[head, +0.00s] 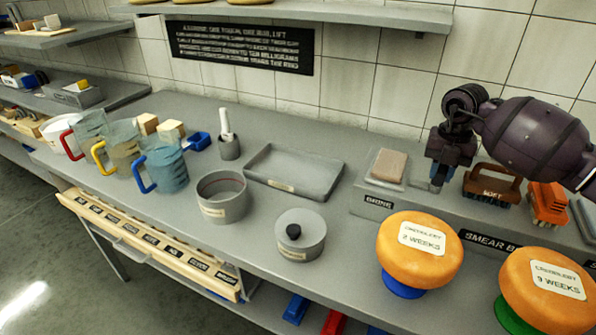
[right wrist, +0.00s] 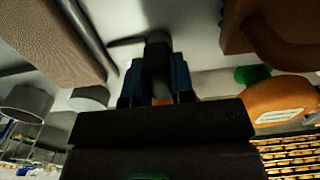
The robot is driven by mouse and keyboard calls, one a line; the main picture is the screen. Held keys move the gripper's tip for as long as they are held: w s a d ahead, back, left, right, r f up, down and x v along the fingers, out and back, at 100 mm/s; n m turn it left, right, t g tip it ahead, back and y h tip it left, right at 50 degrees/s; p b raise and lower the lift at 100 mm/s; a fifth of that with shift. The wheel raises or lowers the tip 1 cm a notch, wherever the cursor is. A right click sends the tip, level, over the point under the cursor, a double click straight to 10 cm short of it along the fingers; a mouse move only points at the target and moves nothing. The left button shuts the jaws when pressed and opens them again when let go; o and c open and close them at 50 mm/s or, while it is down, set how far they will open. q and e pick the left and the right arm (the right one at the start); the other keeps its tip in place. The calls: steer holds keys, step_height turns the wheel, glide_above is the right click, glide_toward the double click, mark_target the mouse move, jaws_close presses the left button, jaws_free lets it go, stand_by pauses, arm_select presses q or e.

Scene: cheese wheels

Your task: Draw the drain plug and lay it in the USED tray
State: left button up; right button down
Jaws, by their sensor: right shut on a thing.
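My right gripper (head: 438,178) is at the raised grey shelf on the right, between the brown block and the SOFT brush. In the right wrist view its blue-sided fingers (right wrist: 157,80) are shut on a small grey round-ended thing (right wrist: 158,50), mostly hidden between them. I cannot tell whether this is the drain plug, or whether it still touches the shelf. A flat, empty grey tray (head: 262,178) lies mid-counter, left of the gripper; its label is too small to read. My left gripper is not in view.
The brown block (head: 388,164) and SOFT brush (head: 492,184) flank the gripper closely. Two orange cheese wheels (head: 418,246) (head: 553,291) stand in front. A round grey pot (head: 223,208), a black-knobbed pot (head: 300,248) and several jugs (head: 165,169) stand farther left.

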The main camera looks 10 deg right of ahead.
mark_target(442, 169)
steer(key=shift+r, duration=0.15)
steer(key=shift+r, duration=0.35)
steer(key=shift+r+p, duration=0.3)
steer(key=shift+p, duration=0.1)
steer(key=shift+r+p, duration=0.4)
steer(key=shift+r, duration=0.3)
steer(key=shift+r+p, duration=0.5)
steer(key=shift+r, duration=0.35)
steer(key=shift+r, duration=0.1)
steer(key=shift+r+p, duration=0.5)
steer(key=shift+r, duration=0.25)
steer(key=shift+r+p, duration=0.45)
steer(key=shift+r, duration=0.25)
